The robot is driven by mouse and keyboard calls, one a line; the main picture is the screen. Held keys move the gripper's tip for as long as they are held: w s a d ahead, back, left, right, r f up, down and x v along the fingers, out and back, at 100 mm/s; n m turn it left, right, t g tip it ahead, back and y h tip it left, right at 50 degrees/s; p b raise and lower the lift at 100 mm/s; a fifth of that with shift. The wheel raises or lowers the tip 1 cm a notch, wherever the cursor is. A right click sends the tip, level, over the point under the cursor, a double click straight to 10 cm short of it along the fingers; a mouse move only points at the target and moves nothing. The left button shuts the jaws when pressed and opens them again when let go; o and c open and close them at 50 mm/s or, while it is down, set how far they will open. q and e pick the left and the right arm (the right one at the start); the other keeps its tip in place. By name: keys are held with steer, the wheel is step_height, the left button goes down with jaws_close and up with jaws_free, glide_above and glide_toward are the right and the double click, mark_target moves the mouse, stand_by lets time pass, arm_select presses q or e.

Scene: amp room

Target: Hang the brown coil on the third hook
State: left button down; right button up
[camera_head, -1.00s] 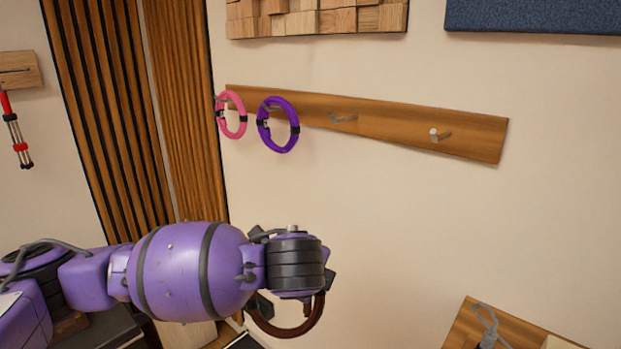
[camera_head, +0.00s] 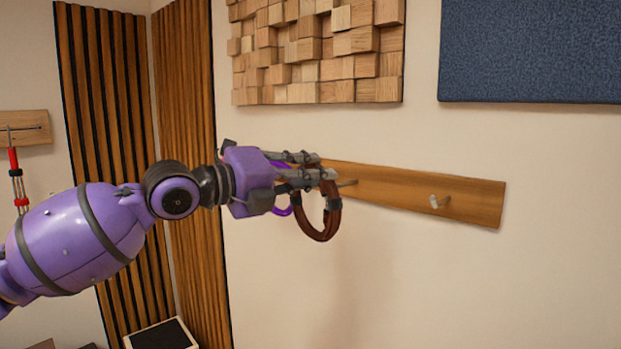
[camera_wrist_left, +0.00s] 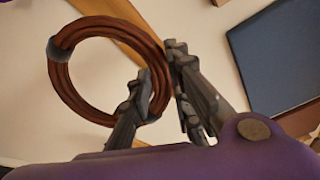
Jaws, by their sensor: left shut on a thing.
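The brown coil (camera_head: 319,222) hangs from my left gripper (camera_head: 328,177), which is shut on its upper part in front of the wooden hook rail (camera_head: 410,193). The left wrist view shows the brown coil (camera_wrist_left: 62,78) as a ring with a dark band, pinched between the fingers of my left gripper (camera_wrist_left: 157,92). The third hook (camera_head: 347,183) shows just right of the fingertips, partly hidden. The purple coil (camera_head: 283,211) is mostly hidden behind my gripper. The pink coil and first hooks are hidden. My right gripper is not in view.
A wood block panel (camera_head: 320,55) and a blue panel (camera_head: 530,50) are on the wall above the rail. Slatted wood panels (camera_head: 190,150) stand at the left. The wall below and right of the rail is clear.

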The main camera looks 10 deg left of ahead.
arm_select(q)
steer(key=shift+x, duration=1.2)
steer(key=w+d+f+b, duration=0.3)
steer(key=w+d, duration=0.2)
steer(key=w, duration=0.3)
steer(key=shift+w, duration=0.3)
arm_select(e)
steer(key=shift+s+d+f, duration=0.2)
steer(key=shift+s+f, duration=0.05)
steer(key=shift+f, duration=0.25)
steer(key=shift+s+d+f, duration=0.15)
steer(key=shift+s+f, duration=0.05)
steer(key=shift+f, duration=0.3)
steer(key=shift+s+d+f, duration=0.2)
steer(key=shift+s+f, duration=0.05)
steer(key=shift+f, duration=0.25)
arm_select(q)
steer(key=shift+f, duration=0.1)
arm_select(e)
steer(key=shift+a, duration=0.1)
arm_select(q)
steer(key=c, duration=1.5)
jaws_free()
steer(key=shift+c, duration=0.2)
